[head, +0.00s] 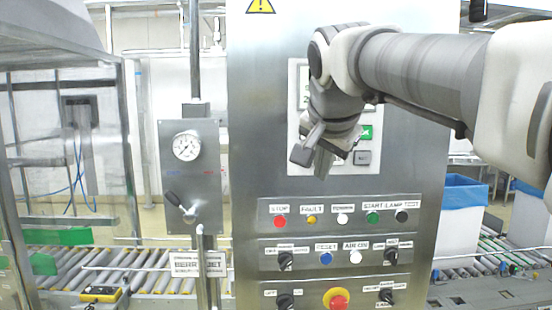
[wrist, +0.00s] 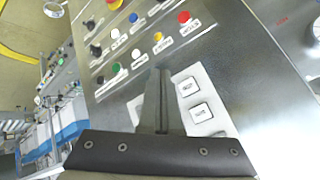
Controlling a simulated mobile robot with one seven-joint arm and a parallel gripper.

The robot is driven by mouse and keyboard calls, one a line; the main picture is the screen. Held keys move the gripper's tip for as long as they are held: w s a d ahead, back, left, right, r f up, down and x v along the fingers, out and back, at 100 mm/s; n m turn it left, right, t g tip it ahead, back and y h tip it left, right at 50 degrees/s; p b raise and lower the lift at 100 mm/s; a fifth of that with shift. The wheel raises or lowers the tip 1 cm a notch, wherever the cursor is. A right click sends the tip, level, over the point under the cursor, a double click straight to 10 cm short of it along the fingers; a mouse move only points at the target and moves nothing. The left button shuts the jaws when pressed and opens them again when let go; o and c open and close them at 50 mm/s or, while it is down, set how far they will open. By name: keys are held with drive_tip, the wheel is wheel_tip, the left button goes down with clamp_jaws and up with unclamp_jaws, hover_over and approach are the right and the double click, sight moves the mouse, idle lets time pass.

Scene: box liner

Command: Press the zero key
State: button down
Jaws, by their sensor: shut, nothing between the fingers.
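A steel control cabinet (head: 250,170) carries a light keypad panel with a display (head: 303,85), largely hidden behind my arm in the head view. A green key (head: 365,132) and a grey key (head: 362,157) show at its right edge. In the wrist view, pale square keys show right of my fingers, one upper (wrist: 187,87) and one lower (wrist: 201,112); their labels are too small to read. I cannot make out the zero key. My gripper (head: 301,154) is shut and empty in front of the keypad. In the wrist view its fingers (wrist: 161,75) cover part of the panel; contact cannot be told.
Below the keypad are a red stop button (head: 280,222), several coloured buttons, knobs and a red emergency stop (head: 337,299). A gauge panel (head: 190,185) stands left. Roller conveyors (head: 80,265) and a blue-lined box (head: 459,205) flank the cabinet.

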drive_tip(key=w+p, duration=0.4)
drive_tip(key=w, duration=0.4)
drive_tip(key=shift+w+a, duration=0.15)
drive_tip(key=shift+w, duration=0.25)
drive_tip(key=shift+w, duration=0.15)
idle(1.7)
drive_tip(key=shift+w, duration=0.3)
drive_tip(key=shift+w+p, duration=0.35)
drive_tip(key=shift+p, duration=0.1)
idle(0.5)
idle(0.4)
drive_tip(key=shift+s+b, duration=0.5)
drive_tip(key=shift+s, duration=0.25)
drive_tip(key=shift+s+f, duration=0.1)
drive_tip(key=shift+s, duration=0.05)
